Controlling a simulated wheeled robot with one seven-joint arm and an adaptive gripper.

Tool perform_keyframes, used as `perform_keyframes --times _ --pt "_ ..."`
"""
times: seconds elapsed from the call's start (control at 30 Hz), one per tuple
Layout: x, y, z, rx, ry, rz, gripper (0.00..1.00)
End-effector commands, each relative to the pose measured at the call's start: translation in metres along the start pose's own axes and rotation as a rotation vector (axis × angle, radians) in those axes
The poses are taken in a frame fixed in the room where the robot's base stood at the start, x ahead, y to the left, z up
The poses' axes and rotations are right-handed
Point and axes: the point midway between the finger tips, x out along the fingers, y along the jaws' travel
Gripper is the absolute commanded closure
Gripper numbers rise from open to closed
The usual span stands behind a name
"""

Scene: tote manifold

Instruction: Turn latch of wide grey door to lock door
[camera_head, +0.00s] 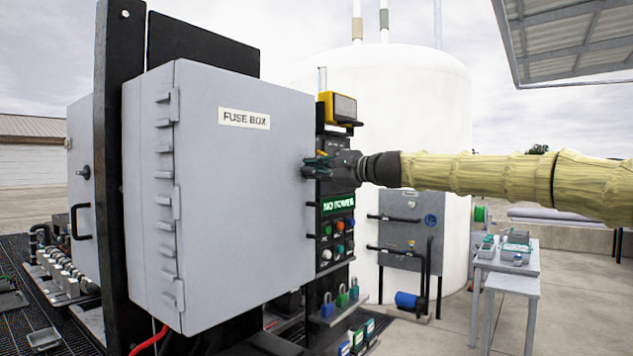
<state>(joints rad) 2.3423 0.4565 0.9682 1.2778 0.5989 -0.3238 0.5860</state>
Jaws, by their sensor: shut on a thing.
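The wide grey door (245,200) labelled FUSE BOX fills the left middle of the head view, with its hinges along its left side. It appears to sit flush on its box. My gripper (312,167) is at the upper right edge of the door, reaching in from the right. It is shut on the door's small dark latch (306,173), which the fingers mostly hide. The latch's exact angle cannot be told.
A black panel with a NO POWER display (338,205) and several buttons stands just right of the door. A yellow device (338,107) sits above it. A white tank (415,100) and grey tables (508,262) stand behind.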

Motion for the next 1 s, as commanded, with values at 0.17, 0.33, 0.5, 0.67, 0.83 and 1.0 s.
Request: perform_keyframes --times 0.17,0.33,0.5,0.67,0.83,1.0 --pt "0.0005 0.0084 -0.002 -0.159 -0.001 0.001 1.0" --pt "0.0004 0.0102 -0.0022 -0.291 -0.001 0.001 1.0" --pt "0.0004 0.0111 -0.0022 -0.39 -0.002 0.002 1.0" --pt "0.0006 0.0116 -0.002 -0.451 -0.003 0.003 1.0" --pt "0.0008 0.0114 -0.0018 -0.485 -0.003 0.003 1.0" --pt "0.0009 0.0112 -0.0017 -0.495 -0.003 0.003 1.0"
